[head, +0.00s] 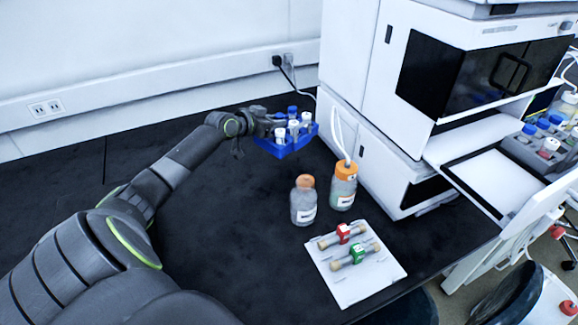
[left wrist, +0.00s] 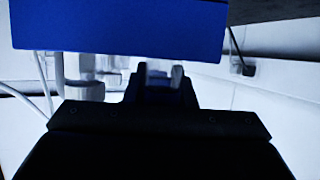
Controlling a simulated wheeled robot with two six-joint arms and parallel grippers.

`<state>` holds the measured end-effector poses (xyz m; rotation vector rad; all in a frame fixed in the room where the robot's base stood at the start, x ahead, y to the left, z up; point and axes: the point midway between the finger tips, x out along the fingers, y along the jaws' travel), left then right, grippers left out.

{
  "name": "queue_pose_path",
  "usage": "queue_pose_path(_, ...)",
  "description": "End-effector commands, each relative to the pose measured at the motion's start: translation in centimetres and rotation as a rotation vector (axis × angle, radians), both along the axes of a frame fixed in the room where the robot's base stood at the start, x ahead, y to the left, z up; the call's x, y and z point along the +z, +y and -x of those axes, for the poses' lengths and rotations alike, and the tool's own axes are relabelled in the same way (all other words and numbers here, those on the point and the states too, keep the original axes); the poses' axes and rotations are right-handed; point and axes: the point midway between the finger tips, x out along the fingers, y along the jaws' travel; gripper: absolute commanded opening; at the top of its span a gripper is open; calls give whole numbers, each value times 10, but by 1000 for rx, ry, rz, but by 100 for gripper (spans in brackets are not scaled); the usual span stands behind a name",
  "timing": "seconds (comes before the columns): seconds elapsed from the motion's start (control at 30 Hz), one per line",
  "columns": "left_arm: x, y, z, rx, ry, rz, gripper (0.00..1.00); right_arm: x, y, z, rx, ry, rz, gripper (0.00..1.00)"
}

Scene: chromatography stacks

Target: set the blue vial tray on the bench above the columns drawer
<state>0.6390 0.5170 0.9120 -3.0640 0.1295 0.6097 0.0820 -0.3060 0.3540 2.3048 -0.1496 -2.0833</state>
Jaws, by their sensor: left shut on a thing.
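The blue vial tray (head: 287,147) holds several vials with white and blue caps. It is at the back of the black bench (head: 205,185), left of the white instrument stack. My left gripper (head: 262,126) is shut on the tray's left side. In the left wrist view, the tray's blue wall (left wrist: 120,28) fills the top, with my dark gripper (left wrist: 161,80) below it. I cannot tell for sure whether the tray touches the bench. A white panel (head: 358,275) carrying two columns with red and green fittings lies at the bench's front. My right gripper is not in view.
A clear bottle with a brown cap (head: 304,200) and an orange-capped bottle with tubing (head: 343,187) stand in front of the instrument stack (head: 375,100). Another rack of vials (head: 540,140) is at the right. The bench's left and middle are clear.

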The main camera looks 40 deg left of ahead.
Motion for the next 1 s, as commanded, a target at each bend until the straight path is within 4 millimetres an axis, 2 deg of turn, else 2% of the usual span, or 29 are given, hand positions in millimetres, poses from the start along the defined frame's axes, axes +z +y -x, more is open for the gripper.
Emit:
queue_pose_path(0.2, -41, -1, 0, 1, 1, 6, 0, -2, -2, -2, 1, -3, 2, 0)
queue_pose_path(0.37, -56, -1, 0, 0, -2, 3, 0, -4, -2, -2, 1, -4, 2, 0)
queue_pose_path(0.6, -88, -1, 0, 2, -1, 4, 0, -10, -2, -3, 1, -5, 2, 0)
queue_pose_path(1.0, -94, 0, 0, 0, -2, 1, 0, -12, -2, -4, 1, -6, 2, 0)
